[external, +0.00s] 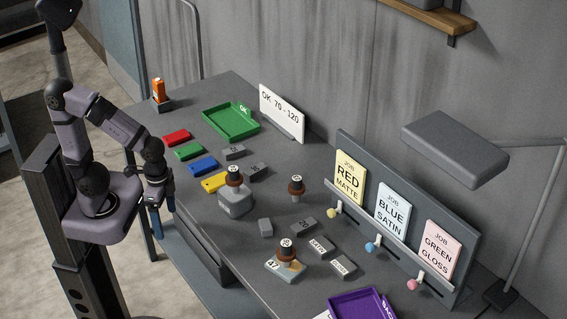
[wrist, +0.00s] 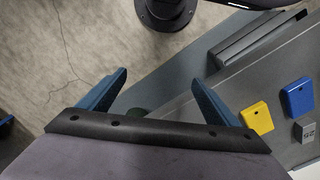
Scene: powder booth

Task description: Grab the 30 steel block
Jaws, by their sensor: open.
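Several small grey steel blocks lie on the dark table in the external view. Two are near the coloured pads, an upper one (external: 234,152) and a lower one (external: 257,171). Others lie further right, including a labelled one (external: 303,224) and a plain-looking one (external: 265,228). The labels are too small to tell which reads 30. One grey block (wrist: 305,131) shows at the right edge of the wrist view. My gripper (external: 162,205) is open and empty, with blue fingers, beside the table's left edge.
Red (external: 177,138), green (external: 188,152), blue (external: 203,166) and yellow (external: 216,182) pads lie near the left edge. A green tray (external: 207,124) is behind them. A job-card rack (external: 400,232) and purple tray (external: 336,301) are right.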

